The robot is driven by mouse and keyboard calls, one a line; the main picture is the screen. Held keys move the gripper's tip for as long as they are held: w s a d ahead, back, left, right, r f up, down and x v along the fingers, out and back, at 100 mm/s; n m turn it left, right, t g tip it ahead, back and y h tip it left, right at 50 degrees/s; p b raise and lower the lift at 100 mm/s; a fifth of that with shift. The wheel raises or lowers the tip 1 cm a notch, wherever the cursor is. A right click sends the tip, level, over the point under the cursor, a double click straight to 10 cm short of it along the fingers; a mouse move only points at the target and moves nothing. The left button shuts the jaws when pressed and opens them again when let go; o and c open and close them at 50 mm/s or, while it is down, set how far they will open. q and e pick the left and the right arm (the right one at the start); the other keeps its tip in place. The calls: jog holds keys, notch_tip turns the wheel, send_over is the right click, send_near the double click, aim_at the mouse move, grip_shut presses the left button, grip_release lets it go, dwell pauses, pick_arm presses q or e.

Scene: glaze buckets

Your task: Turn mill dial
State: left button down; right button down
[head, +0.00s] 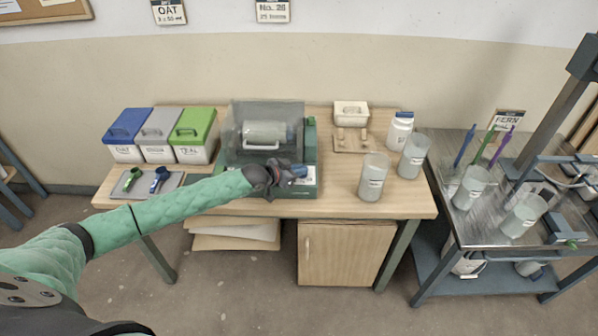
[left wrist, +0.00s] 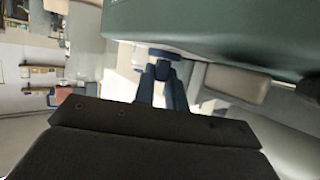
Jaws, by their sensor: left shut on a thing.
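The mill (head: 231,186) stands on the wooden table, with a green base, a clear cover and a pale drum (head: 265,134) inside. My left arm reaches in from the left, and my left gripper (head: 290,172) is at the front of the mill's base. In the left wrist view its fingers (left wrist: 162,88) are closed on the blue mill dial (left wrist: 164,54) beside the mill's green body (left wrist: 235,30). The gripper hides most of the dial in the head view. My right gripper is not in view.
Blue, grey and green lidded bins (head: 160,148) stand left of the mill, behind a tray (head: 148,194) with scoops. Clear containers (head: 373,177) stand to the right. A metal cart (head: 458,200) holding more containers stands beside the table.

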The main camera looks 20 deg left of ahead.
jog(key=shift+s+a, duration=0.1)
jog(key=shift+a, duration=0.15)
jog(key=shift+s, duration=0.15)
